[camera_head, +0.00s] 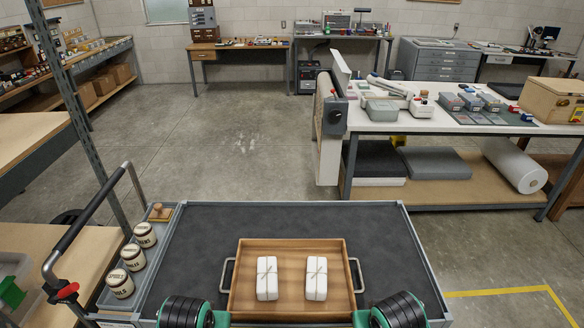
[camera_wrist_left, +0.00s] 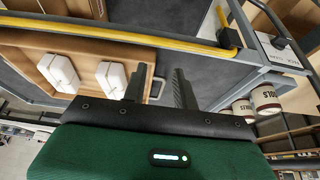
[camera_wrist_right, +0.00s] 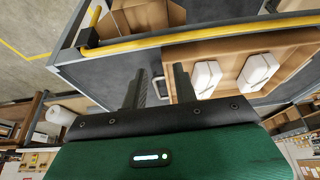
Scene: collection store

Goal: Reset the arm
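My left gripper (camera_wrist_left: 160,86) is open, its two dark fingers apart with nothing held. My right gripper (camera_wrist_right: 159,86) is also open and empty. In the head view only the green and black parts of my arms show at the bottom edge; the fingertips are hidden there. A wooden tray (camera_head: 245,254) with a metal handle at each side lies on a cart with a dark top (camera_head: 310,219). Two white tied parcels, the left one (camera_head: 267,290) and the right one (camera_head: 316,288), lie in the tray. In each wrist view a tray handle appears beyond the finger gap.
Several labelled jars (camera_head: 145,235) stand in a side bin at the cart's left, near the black push handle (camera_head: 88,208). A yellow bar (camera_wrist_left: 120,32) runs along the cart's near side. A loaded white worktable (camera_head: 440,119) stands back right. Floor beyond is clear.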

